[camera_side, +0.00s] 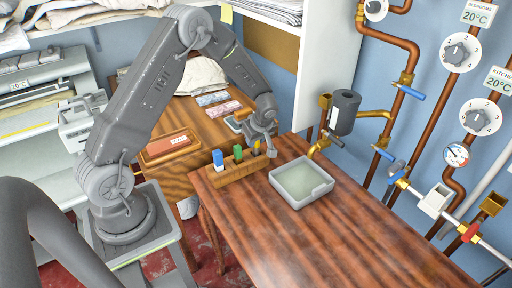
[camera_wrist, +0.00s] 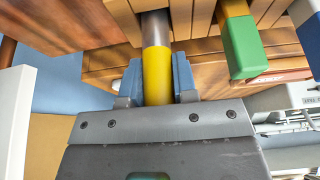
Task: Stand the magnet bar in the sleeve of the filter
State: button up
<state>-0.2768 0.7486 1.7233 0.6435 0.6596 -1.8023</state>
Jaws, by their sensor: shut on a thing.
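A bar with a yellow grip and a grey shaft, which looks like the magnet bar (camera_wrist: 157,75), is between the blue pads of my gripper (camera_wrist: 160,82) in the wrist view. My gripper is shut on the yellow part. The grey end runs into a gap in the wooden rack (camera_wrist: 105,80). In the side view my gripper (camera_side: 262,147) is at the right end of the rack (camera_side: 232,174), and the bar is mostly hidden there. A dark grey canister, likely the filter (camera_side: 345,115), is by the wall among brass pipes. I cannot make out its sleeve.
A green-handled tool (camera_wrist: 243,45) and a blue one (camera_side: 218,160) stand in the rack beside the bar. A pale shallow tray (camera_side: 301,183) lies right of the rack, below the filter. The front of the wooden table (camera_side: 320,245) is clear.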

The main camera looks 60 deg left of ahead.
grip_shut()
jog(key=shift+r, duration=0.1)
